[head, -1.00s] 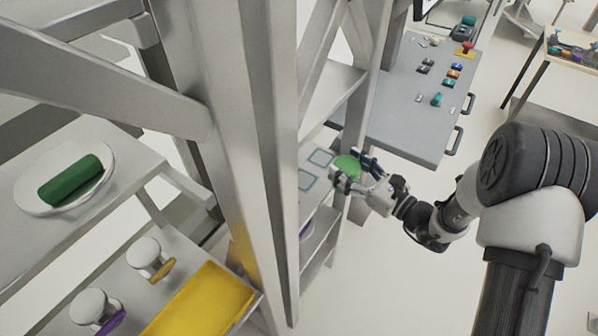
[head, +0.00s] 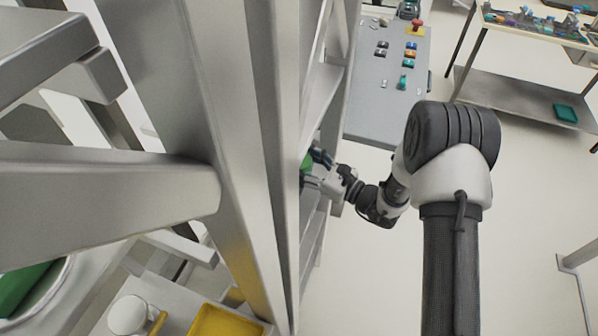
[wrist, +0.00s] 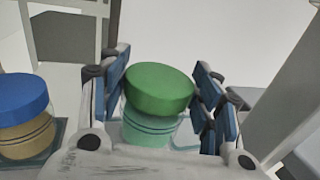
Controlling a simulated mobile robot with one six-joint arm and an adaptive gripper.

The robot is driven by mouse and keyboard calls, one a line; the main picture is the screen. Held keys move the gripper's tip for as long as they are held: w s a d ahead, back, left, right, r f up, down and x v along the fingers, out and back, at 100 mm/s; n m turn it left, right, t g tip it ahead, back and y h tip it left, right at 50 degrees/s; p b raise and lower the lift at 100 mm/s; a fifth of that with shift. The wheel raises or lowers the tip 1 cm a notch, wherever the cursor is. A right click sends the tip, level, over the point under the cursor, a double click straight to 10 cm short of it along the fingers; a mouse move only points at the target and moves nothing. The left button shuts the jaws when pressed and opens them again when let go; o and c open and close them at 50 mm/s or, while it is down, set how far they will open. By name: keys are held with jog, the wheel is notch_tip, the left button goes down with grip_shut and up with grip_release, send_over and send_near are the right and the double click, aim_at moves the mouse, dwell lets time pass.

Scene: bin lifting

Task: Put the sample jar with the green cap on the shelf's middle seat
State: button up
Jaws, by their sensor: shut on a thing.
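The sample jar with the green cap (wrist: 160,90) is between the two blue-padded fingers of my gripper (wrist: 165,100) in the wrist view. Its pale teal body (wrist: 150,130) shows below the cap, which looks tilted in the picture. Part of a pale outlined seat (wrist: 187,146) shows beside and below the jar; I cannot tell whether the jar touches it. In the head view my gripper (head: 316,172) reaches into the shelf (head: 322,90). Only a sliver of the green cap (head: 306,162) shows past the shelf's upright, which hides the seats.
A blue-capped jar (wrist: 22,105) stands on an outlined seat left of my gripper. A thick metal upright (head: 245,150) stands close on the left in the head view. A grey control panel (head: 385,105) is behind the arm.

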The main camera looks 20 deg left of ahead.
notch_tip(320, 180, down, 4)
jog(key=shift+r+b, duration=0.15)
jog(key=shift+b, duration=0.2)
jog(key=shift+r, duration=0.1)
jog(key=o, duration=1)
jog(key=shift+f, duration=0.2)
jog(key=shift+c, duration=0.2)
jog(key=o, duration=0.5)
jog(key=shift+r, duration=0.2)
jog(key=shift+d, duration=0.25)
jog(key=p+v, duration=0.1)
jog(key=v, duration=1)
jog(key=shift+s+d, duration=0.2)
